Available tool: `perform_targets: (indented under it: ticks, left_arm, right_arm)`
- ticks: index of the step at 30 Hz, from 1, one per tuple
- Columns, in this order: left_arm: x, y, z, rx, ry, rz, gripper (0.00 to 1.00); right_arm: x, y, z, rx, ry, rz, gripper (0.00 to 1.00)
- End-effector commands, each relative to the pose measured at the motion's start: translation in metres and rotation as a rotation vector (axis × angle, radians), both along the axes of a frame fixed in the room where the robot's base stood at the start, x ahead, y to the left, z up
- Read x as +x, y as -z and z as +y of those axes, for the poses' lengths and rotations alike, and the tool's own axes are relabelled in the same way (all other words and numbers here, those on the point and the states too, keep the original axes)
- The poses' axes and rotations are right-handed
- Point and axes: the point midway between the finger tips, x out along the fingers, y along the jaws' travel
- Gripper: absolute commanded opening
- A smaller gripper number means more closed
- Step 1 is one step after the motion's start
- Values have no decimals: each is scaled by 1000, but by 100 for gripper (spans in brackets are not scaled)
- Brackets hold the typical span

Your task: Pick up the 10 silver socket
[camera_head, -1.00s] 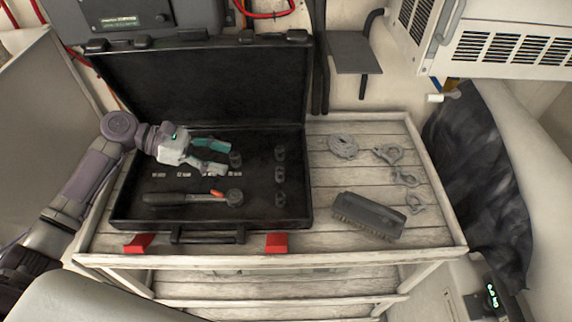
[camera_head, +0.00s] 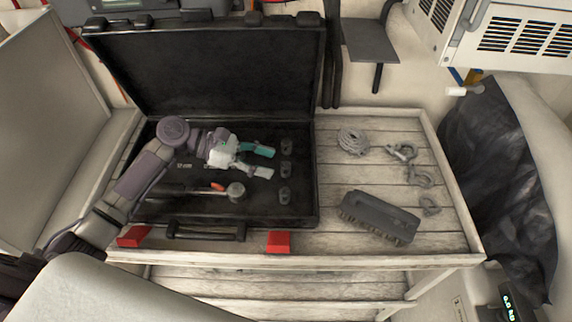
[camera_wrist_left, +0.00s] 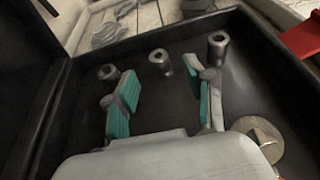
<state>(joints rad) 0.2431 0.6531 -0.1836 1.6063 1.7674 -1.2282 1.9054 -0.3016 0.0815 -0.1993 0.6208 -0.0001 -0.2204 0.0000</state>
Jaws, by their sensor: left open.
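Three small silver-grey sockets stand in a column at the right of the open black case: the far socket (camera_head: 286,147), the middle socket (camera_head: 286,168) and the near socket (camera_head: 284,194). I cannot read which is the 10. My left gripper (camera_head: 267,162) is open and empty inside the case, just left of the far and middle sockets, fingers pointing right. In the left wrist view, the middle socket (camera_wrist_left: 160,62) shows between and beyond the teal-padded fingers (camera_wrist_left: 165,100). The far socket (camera_wrist_left: 108,72) is beyond the left finger, the near socket (camera_wrist_left: 218,48) beyond the right. My right gripper is out of view.
The case (camera_head: 310,130) has its lid (camera_head: 200,70) up at the back. A ratchet (camera_head: 235,190) lies in front of my left gripper.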

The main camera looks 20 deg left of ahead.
Motion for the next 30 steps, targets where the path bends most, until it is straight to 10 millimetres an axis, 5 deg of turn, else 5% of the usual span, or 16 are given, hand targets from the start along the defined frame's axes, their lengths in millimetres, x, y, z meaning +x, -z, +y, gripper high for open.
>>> perform_targets:
  ticks: [12, 21, 30]
  left_arm:
    - [13, 19, -44, -2, 1, 0, 54]
    - [14, 22, -48, 0, -1, -1, 54]
    - [14, 22, -47, 0, -1, -1, 4]
  right_arm:
    - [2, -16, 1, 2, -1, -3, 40]
    - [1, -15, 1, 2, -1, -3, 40]
    - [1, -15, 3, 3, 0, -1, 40]
